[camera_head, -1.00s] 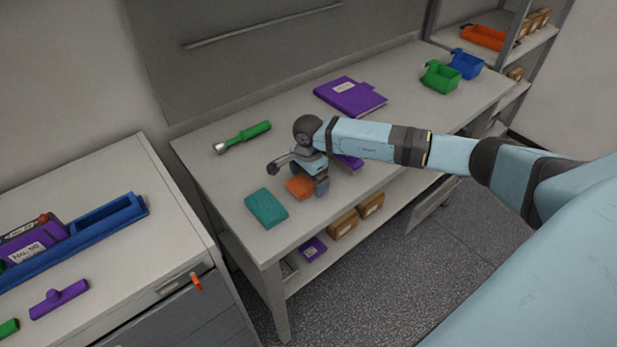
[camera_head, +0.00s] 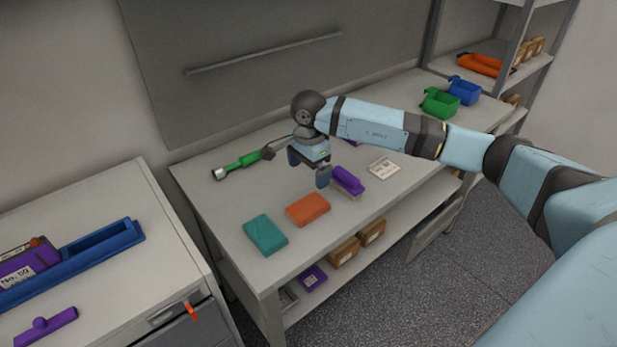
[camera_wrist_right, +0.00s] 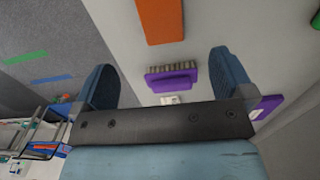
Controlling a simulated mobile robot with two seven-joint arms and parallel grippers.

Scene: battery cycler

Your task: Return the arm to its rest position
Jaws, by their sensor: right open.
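My right arm reaches in from the right over the workbench (camera_head: 222,213). My right gripper (camera_head: 308,168) is open and empty, pointing down above the bench, behind the orange block (camera_head: 307,209). In the right wrist view its two fingers (camera_wrist_right: 163,80) stand wide apart, with a purple brush (camera_wrist_right: 172,81) visible beyond them and the orange block (camera_wrist_right: 160,18) further up. My left gripper is not in view.
Around the gripper lie a teal block (camera_head: 265,234), the purple brush (camera_head: 347,180), a white card (camera_head: 384,167) and a green-handled tool (camera_head: 240,164). Green (camera_head: 440,102) and blue (camera_head: 464,91) bins stand at the back right. A cabinet (camera_head: 120,210) stands left.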

